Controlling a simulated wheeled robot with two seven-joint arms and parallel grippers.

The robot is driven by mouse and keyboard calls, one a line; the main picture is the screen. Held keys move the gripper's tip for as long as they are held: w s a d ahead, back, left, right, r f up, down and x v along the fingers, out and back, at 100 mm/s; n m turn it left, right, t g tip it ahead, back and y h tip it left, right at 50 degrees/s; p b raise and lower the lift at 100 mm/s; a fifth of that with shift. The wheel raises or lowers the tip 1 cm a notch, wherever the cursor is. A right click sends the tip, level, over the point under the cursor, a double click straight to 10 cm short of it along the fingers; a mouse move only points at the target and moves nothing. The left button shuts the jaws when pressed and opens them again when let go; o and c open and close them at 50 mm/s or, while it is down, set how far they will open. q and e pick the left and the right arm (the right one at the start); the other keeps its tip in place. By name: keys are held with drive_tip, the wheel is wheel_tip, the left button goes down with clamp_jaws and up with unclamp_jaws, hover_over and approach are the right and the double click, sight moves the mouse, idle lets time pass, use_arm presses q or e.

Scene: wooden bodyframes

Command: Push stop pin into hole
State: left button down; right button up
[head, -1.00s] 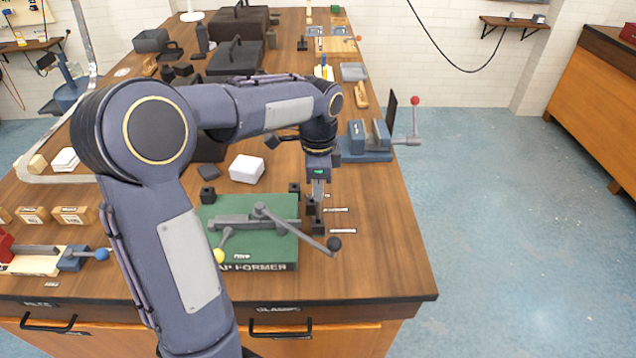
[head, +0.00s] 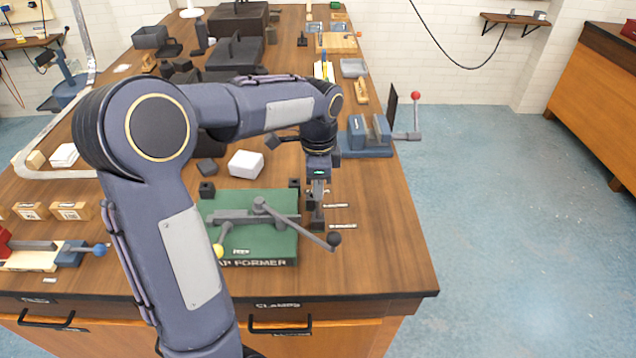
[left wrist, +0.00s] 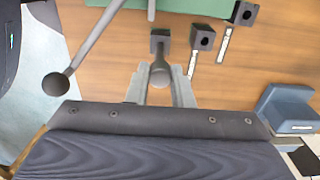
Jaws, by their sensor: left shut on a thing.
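My right gripper is not in view.
A lever with a black ball knob (head: 335,239) reaches out right of the base, close to the gripper. A blue vise (head: 368,140) stands behind. The table's right front is clear.

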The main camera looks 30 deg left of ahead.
use_arm(q)
drive_tip(key=shift+f+b, duration=0.7)
drive_tip(key=shift+f, duration=0.5)
drive_tip(key=c, duration=1.2)
unclamp_jaws()
drive_tip(key=shift+r, duration=3.9)
